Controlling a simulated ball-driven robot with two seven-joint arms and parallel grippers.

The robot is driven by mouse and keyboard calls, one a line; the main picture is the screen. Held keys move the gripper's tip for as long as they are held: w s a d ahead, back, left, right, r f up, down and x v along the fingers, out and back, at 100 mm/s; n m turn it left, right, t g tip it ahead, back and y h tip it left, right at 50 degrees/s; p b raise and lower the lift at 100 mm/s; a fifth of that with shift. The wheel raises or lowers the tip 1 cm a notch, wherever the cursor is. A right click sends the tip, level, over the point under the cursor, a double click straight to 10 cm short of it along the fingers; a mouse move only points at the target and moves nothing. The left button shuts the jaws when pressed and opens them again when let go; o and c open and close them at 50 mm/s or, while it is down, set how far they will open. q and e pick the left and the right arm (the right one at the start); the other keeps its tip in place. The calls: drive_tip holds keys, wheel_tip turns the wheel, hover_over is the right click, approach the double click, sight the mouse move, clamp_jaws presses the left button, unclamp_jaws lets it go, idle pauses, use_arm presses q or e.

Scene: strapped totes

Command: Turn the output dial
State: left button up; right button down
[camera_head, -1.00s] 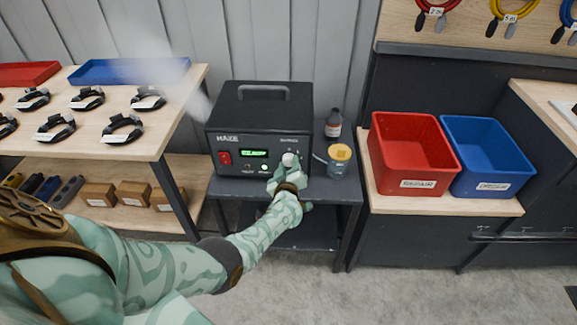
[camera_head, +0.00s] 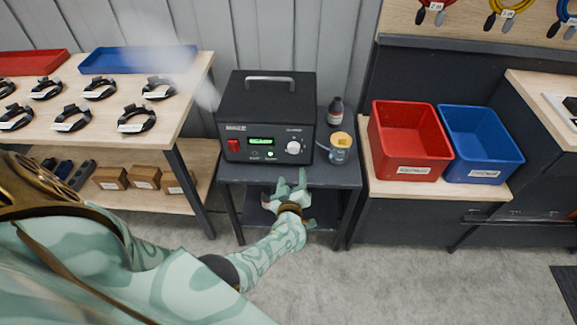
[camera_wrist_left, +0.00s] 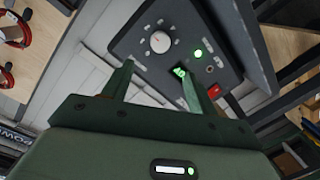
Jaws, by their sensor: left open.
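The output dial (camera_head: 294,147) is a pale round knob on the right of the front panel of a black box-shaped unit (camera_head: 268,97). The dial also shows in the left wrist view (camera_wrist_left: 160,42), uncovered. My left gripper (camera_head: 291,178) is below and in front of the unit, apart from the dial. In the left wrist view its two fingers (camera_wrist_left: 155,88) are spread with nothing held between them. The panel also has a red switch (camera_head: 233,145), a lit green display (camera_head: 261,141) and a green light. My right gripper is not in view.
The unit stands on a dark small table (camera_head: 335,175) with a dark bottle (camera_head: 335,112) and a yellow-topped jar (camera_head: 340,148). A bench with strapped bands is at left. A red bin (camera_head: 411,175) and a blue bin (camera_head: 482,173) stand at right.

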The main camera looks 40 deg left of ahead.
use_arm(q)
drive_tip(key=p+v, duration=0.1)
drive_tip(key=v, duration=0.3)
drive_tip(key=shift+f, duration=0.1)
idle(0.3)
drive_tip(key=s+d+f+m+g+h, duration=0.2)
drive_tip(key=s+d+f+m+h, duration=0.1)
drive_tip(key=d+f+m+h, duration=0.5)
drive_tip(key=s+d+f+m+g+h, duration=0.1)
drive_tip(key=s+f+m+g, duration=0.35)
drive_tip(key=s+f, duration=0.7)
drive_tip(key=s+a+f+m+g, duration=0.2)
drive_tip(key=s+g, duration=0.1)
drive_tip(key=s, duration=1.3)
drive_tip(key=s+a+f+m+g, duration=0.2)
drive_tip(key=s+f+g, duration=0.1)
drive_tip(key=s, duration=1.4)
drive_tip(key=shift+a+f+g, duration=0.2)
drive_tip(key=shift+a+g, duration=0.1)
drive_tip(key=shift+g, duration=0.25)
